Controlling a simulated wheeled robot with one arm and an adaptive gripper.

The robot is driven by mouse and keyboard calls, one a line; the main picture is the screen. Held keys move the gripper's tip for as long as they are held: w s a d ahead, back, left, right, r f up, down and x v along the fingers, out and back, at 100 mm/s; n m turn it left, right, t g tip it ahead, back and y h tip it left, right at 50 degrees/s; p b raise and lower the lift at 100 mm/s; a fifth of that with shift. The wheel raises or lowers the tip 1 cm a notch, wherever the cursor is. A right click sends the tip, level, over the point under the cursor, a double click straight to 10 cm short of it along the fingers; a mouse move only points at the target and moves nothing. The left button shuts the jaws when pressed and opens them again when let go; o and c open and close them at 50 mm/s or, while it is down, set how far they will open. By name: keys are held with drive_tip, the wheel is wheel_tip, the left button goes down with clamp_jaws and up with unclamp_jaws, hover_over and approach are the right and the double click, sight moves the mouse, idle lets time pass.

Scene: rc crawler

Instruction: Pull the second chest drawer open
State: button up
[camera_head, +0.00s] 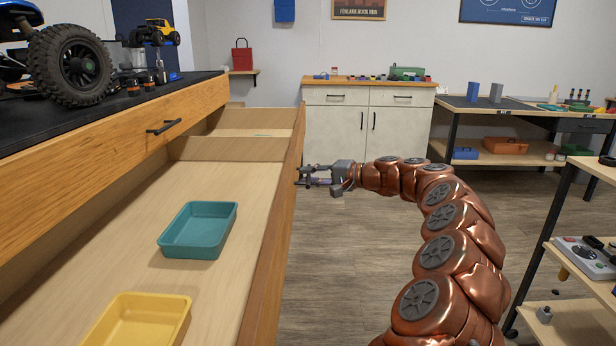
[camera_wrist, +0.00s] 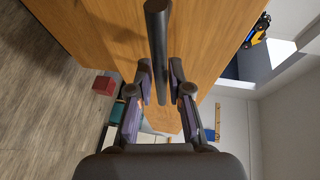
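The wooden chest (camera_head: 90,140) stands at the left in the head view. Its upper drawer, with a dark bar handle (camera_head: 163,126), is shut. The drawer below it (camera_head: 150,235) stands far out, its inside showing. My gripper (camera_head: 303,176) is at the outer side of that drawer's front panel (camera_head: 268,250). In the wrist view, the dark bar handle (camera_wrist: 157,45) runs between the two fingers of my gripper (camera_wrist: 161,82). The fingers look spread, with a narrow gap on each side of the bar. The handle is hidden in the head view.
A teal tray (camera_head: 200,228) and a yellow tray (camera_head: 140,322) lie in the open drawer. A crawler with a big tyre (camera_head: 75,65) stands on the chest top. A pale cabinet (camera_head: 345,130) is at the back; a shelf rack (camera_head: 575,290) is at the right. The floor between is clear.

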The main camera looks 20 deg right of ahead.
drive_tip(key=shift+o, duration=1.4)
drive_tip(key=shift+a, duration=0.15)
drive_tip(key=v, duration=1.2)
